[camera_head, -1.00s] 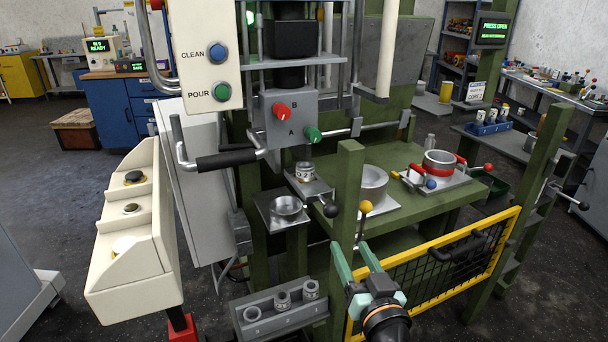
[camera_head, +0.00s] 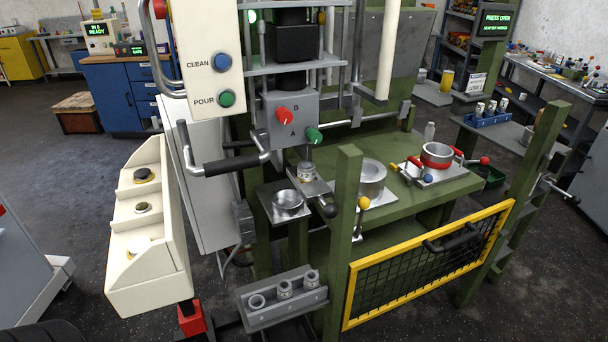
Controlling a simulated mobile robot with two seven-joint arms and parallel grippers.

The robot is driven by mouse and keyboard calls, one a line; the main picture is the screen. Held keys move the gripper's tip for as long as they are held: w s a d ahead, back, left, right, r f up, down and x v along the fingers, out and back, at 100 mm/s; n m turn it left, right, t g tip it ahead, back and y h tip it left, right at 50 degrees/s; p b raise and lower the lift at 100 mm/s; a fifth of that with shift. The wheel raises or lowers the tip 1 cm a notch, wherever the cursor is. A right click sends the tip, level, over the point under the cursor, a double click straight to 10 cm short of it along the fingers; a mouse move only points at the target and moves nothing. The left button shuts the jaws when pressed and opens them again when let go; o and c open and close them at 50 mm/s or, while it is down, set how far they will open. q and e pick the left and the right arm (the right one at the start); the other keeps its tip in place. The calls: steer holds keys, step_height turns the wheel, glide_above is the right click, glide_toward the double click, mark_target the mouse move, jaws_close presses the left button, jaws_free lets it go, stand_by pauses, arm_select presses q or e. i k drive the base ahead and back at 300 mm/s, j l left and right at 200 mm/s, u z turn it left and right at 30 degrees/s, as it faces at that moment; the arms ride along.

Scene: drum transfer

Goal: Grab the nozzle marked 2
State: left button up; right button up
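A grey rack (camera_head: 283,306) stands low at the front of the green press frame. A middle nozzle (camera_head: 285,289) and a right nozzle (camera_head: 312,278) stand upright in it. At its left end is a round ring (camera_head: 257,302); I cannot tell whether it is an empty socket or a nozzle. Another small metal nozzle-like piece (camera_head: 306,171) sits under the grey block with the A and B knobs. The markings are too small to read, so I cannot tell which nozzle is marked 2. Neither of my grippers is in view.
A yellow-framed mesh gate (camera_head: 430,262) stands right of the rack, and a green post (camera_head: 343,235) rises between them. A cream button console (camera_head: 150,230) stands to the left on a red-footed stand. A small metal cup (camera_head: 288,202) sits on a plate above the rack.

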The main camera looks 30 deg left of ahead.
mark_target(306, 170)
steer(key=u, duration=1.15)
steer(key=i+j+u, duration=0.15)
steer(key=u, duration=0.25)
steer(key=i+j+u, duration=0.2)
steer(key=u, duration=0.25)
